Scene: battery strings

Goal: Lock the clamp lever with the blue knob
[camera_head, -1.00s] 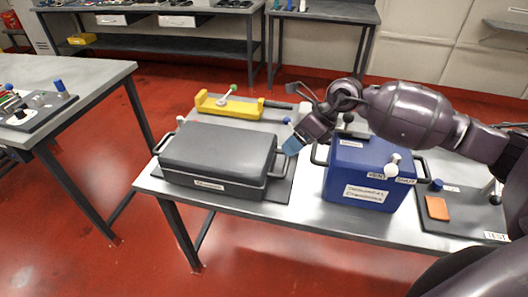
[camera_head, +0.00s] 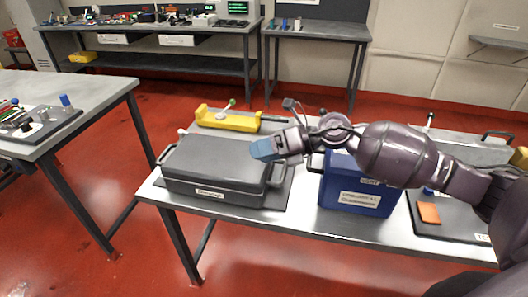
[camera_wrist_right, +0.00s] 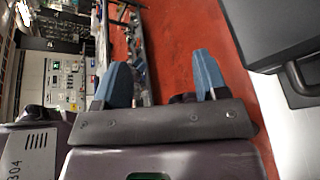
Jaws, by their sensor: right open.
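My right gripper (camera_head: 264,150) has blue fingertips and hangs above the right end of the grey case (camera_head: 215,160), pointing left. In the right wrist view, its two fingers (camera_wrist_right: 163,78) stand apart with nothing between them. No blue-knobbed lever shows at the case now; the area behind its right end is hidden by my gripper and wrist. A small blue knob (camera_head: 428,190) shows beside the orange block at the right, partly hidden by my arm. My left gripper is out of view.
A blue box (camera_head: 352,196) stands right of the case, partly behind my arm. A yellow cradle (camera_head: 228,120) with a green-knobbed lever lies behind the case. An orange block (camera_head: 429,212) lies on a dark plate at the right. Another table (camera_head: 85,88) stands at the left.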

